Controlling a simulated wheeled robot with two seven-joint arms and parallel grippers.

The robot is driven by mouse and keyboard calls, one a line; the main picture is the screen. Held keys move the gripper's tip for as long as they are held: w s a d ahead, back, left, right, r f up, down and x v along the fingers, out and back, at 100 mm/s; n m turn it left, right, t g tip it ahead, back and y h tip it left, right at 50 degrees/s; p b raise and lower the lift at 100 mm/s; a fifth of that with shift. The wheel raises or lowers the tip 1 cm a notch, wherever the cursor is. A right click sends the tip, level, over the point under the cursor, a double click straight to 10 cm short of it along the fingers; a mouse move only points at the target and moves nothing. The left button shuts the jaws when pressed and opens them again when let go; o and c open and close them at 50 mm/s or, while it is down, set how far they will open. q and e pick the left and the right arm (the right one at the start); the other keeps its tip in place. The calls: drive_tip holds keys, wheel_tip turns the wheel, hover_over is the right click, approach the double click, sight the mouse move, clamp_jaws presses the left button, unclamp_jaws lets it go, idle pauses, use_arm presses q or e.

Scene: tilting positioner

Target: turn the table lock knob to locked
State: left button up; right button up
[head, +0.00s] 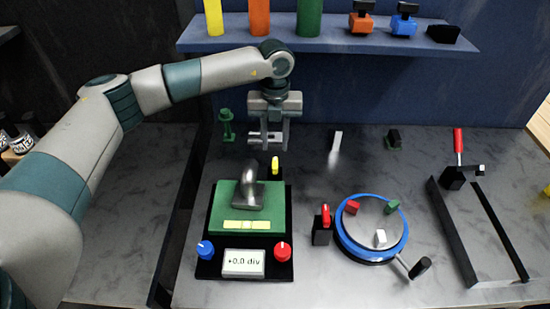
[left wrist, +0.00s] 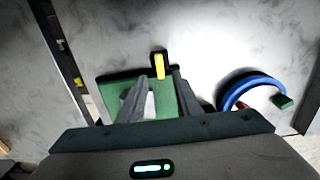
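The tilting positioner has a green plate (head: 222,212) on a black base, a blue knob (head: 205,249), a red knob (head: 282,251) and a display (head: 243,262) reading "+0.0 div". A yellow upright handle (head: 275,165) stands at its back edge; it also shows on a black mount in the left wrist view (left wrist: 160,66). I cannot tell which of these is the table lock knob. My left gripper (head: 268,146) points down above and behind the positioner, apart from it. Its fingers are apart and look empty in the left wrist view (left wrist: 160,80). My right gripper is out of view.
A grey metal piece (head: 248,190) stands on the plate. To the right are a red-handled lever (head: 325,218), a blue-rimmed round table (head: 347,240) with small blocks, and a black rail frame (head: 455,235). A shelf (head: 330,38) crosses the back above the bench.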

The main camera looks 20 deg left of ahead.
sight(275, 163)
use_arm(q)
drive_tip(key=shift+f+p, duration=0.5)
drive_tip(key=shift+f, duration=0.2)
wheel_tip(275, 163, down, 5)
drive_tip(key=shift+p, duration=1.25)
drive_tip(key=shift+f, duration=0.6)
clamp_jaws()
